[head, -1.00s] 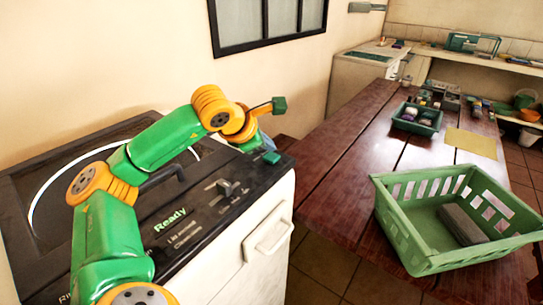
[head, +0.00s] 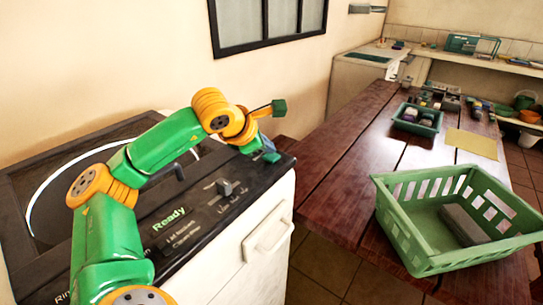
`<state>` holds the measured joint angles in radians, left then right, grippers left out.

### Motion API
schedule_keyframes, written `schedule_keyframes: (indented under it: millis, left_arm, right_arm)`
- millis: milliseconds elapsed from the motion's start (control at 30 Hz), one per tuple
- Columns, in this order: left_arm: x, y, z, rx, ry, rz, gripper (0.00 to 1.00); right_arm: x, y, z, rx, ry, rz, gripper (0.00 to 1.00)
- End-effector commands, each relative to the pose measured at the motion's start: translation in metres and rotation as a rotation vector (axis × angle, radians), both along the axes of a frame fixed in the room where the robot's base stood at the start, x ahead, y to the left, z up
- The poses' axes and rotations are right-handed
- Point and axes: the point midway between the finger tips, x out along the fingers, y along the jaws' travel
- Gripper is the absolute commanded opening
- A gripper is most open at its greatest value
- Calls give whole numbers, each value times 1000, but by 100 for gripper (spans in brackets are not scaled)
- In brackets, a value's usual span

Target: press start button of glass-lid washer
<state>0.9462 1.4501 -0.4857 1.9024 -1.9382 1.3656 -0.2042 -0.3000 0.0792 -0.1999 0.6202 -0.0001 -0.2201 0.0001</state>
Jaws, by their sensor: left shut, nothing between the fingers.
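The glass-lid washer (head: 240,254) stands at the left, with a black top, a white front and a round lid ring partly behind my left arm. Its panel shows the lit word "Ready" (head: 169,218). The green start button (head: 271,157) is at the far right corner of the panel. My left gripper (head: 266,149) is shut and empty, pointing down right at the button. Its tips overlap the button in the picture; I cannot tell for sure whether they touch it. My right gripper is not in view.
A grey knob (head: 225,187) sits on the panel, nearer than the button. A wooden table (head: 345,160) to the right bears a green basket (head: 420,258) with a grey block, a small green crate (head: 412,128) and a yellow sheet (head: 470,143). A wall stands behind the washer.

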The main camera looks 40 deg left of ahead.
Motion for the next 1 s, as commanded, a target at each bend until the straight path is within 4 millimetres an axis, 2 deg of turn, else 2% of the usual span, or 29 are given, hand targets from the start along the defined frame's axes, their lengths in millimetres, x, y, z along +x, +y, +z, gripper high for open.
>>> schedule_keyframes:
  millis: [1000]
  left_arm:
    - [0, 0, -10, 0, 1, 0, 0]
  right_arm:
    - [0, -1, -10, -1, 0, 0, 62]
